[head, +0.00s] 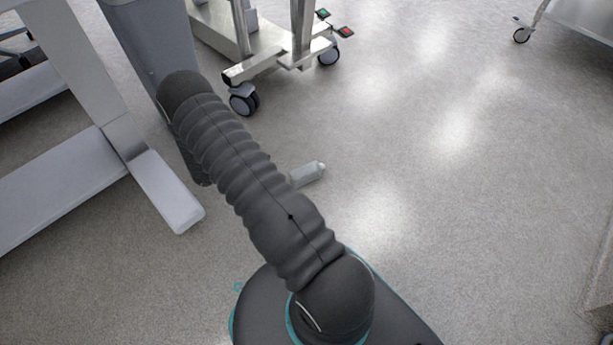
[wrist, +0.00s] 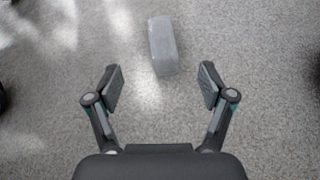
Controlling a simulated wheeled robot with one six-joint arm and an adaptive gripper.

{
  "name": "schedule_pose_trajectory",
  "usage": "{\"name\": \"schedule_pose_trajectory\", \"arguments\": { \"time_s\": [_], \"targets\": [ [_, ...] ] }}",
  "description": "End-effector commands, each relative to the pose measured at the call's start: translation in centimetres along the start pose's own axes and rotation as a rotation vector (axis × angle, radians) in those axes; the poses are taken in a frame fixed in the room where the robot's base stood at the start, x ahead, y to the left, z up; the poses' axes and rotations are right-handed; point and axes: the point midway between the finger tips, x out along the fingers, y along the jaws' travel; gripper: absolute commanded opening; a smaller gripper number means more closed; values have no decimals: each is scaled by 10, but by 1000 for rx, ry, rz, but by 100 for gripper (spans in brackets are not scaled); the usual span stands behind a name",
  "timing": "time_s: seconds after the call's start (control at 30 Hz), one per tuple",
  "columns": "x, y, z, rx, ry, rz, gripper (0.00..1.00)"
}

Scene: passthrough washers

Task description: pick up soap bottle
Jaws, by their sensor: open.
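The soap bottle (head: 308,174) is small, pale and translucent, and lies on its side on the grey floor in the head view. In the wrist view the bottle (wrist: 163,46) lies ahead of my gripper (wrist: 160,88), near the top middle. Its near end sits a little short of the space between the fingertips, close to midway between them. The gripper is open and empty, and nothing touches the bottle. In the head view my arm covers the area left of the bottle and the gripper is hidden.
A wheeled metal frame (head: 275,62) stands behind the bottle. A white table leg and foot (head: 165,190) are at left. Another wheeled cart (head: 575,18) is at the far top right. The floor (head: 470,200) to the right is clear.

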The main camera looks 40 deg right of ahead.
Motion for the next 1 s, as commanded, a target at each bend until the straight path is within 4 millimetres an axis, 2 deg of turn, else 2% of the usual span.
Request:
{"name": "schedule_pose_trajectory", "arguments": {
  "time_s": [0.03, 0.1, 0.3, 0.37, 0.7, 1.0],
  "targets": [
    [11, -5, -17, -35, -16, 10, 81],
    [22, -8, -32, -71, -34, 26, 81],
    [39, -14, -53, -124, -58, 49, 81],
    [44, -14, -55, -128, -60, 51, 81],
    [95, -12, -52, -129, -59, 50, 81],
    [112, -10, -51, -128, -59, 51, 81]
  ]
}}
